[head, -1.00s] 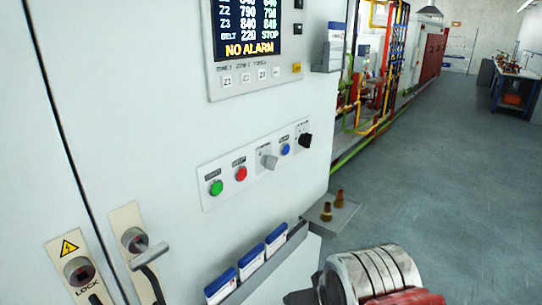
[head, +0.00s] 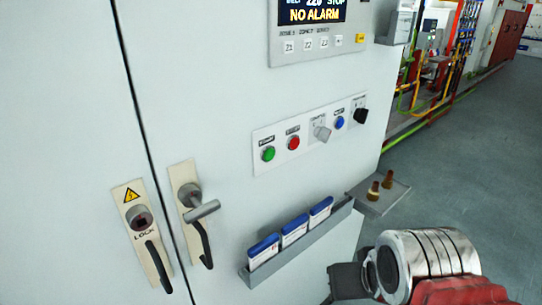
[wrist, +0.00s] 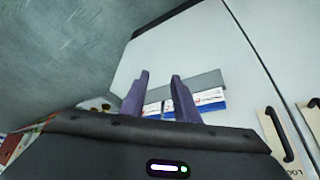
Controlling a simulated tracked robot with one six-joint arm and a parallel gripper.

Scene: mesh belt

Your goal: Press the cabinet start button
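The green button (head: 268,154), whose small label appears to read START, sits at the left end of a white control strip on the pale cabinet (head: 215,100). A red button (head: 294,142) is to its right. In the wrist view my gripper (wrist: 160,75) has two purple-grey fingers with a gap between them and nothing in it. Its fingers overlap the cabinet's booklet rack in that view, apparently short of it. The green button does not show in the wrist view. In the head view my arm is at the lower right, apart from the button.
A grey knob (head: 322,133), blue button (head: 340,122) and black knob (head: 360,115) continue the strip. Below, a rack (head: 255,277) holds blue-and-white booklets. Door handles (head: 205,211) stick out at left. A small shelf (head: 393,198) juts from the cabinet's right. Floor is clear further right.

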